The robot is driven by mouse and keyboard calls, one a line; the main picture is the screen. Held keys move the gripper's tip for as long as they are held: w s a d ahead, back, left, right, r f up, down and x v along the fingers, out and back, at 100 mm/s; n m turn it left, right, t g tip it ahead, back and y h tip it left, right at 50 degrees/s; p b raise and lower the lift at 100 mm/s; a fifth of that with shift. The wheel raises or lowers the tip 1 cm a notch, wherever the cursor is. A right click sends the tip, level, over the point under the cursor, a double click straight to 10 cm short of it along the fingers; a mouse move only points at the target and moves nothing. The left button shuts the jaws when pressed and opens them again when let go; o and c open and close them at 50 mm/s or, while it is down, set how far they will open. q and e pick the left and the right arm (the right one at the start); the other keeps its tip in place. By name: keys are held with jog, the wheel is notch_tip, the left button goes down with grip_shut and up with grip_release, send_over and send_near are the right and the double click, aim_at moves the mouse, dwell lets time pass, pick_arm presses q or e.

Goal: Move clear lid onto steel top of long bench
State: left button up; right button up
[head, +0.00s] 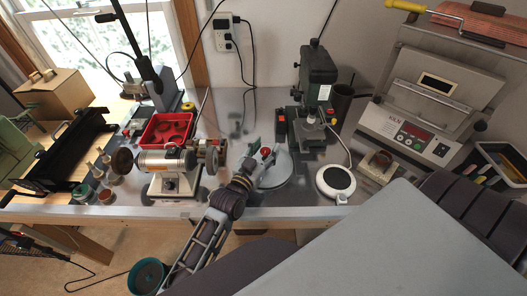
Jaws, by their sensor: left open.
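A pale, see-through round disc, which looks like the clear lid (277,176), is on or just above the steel top of the long bench (225,112), right of the polishing motor. A small red part (265,150) shows at its upper left; I cannot tell whether it belongs to the disc. My left gripper (256,161) is open at the disc's left side, reaching in over the bench's front edge. I cannot tell whether its fingers touch the disc, and they partly hide it. My right gripper is not in view.
A polishing motor (168,162) and red tray (166,130) stand left. A drill press (317,85) stands behind the disc. A white round device (336,181) with a cord and a kiln (415,125) stand right. Bare steel shows at the back, left of the drill press.

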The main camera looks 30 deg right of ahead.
pick_arm(q)
jog(key=shift+r+p, duration=0.35)
jog(key=shift+r, duration=0.2)
jog(key=shift+b+v, duration=0.45)
jog(key=shift+v, duration=5.55)
